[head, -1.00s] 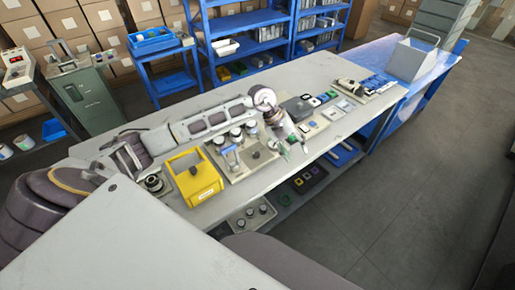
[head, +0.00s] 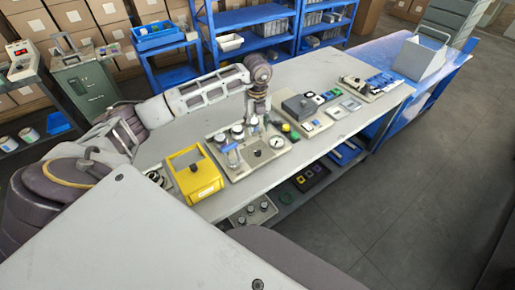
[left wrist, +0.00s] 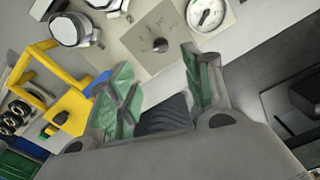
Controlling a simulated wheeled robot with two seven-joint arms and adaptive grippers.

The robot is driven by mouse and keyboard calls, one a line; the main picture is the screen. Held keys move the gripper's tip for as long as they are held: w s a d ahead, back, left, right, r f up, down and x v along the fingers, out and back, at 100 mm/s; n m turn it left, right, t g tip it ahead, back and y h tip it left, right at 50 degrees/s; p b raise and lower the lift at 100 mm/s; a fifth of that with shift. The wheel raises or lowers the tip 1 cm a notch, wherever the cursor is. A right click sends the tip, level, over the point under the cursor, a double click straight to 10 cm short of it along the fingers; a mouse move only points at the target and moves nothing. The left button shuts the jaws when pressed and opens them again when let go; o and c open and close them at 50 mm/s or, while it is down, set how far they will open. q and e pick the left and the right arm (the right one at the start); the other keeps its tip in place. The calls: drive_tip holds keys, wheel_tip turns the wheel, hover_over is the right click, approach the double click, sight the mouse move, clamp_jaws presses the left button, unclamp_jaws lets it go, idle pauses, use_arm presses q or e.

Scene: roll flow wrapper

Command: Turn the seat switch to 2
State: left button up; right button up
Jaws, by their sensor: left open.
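The switch is a small dark knob (left wrist: 160,45) on a light square plate with faint marks around it, in the left wrist view. I cannot read the numbers or tell which one it points to. In the head view the knob (head: 257,153) sits on the beige panel (head: 238,172) near a round gauge (head: 276,142). My left gripper (left wrist: 157,60) is open and empty, its green-padded fingers spread apart with the knob beyond the gap.
A yellow box (head: 197,180) stands left of the panel. A dark grey box (head: 299,107) and small coloured switches lie to the right. The table's front strip is clear.

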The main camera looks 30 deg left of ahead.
sight(258, 152)
use_arm(q)
drive_tip(key=shift+f, duration=0.15)
wheel_tip(258, 152, down, 14)
drive_tip(key=shift+r+p, duration=0.25)
drive_tip(key=shift+p, duration=0.7)
drive_tip(key=c, duration=1)
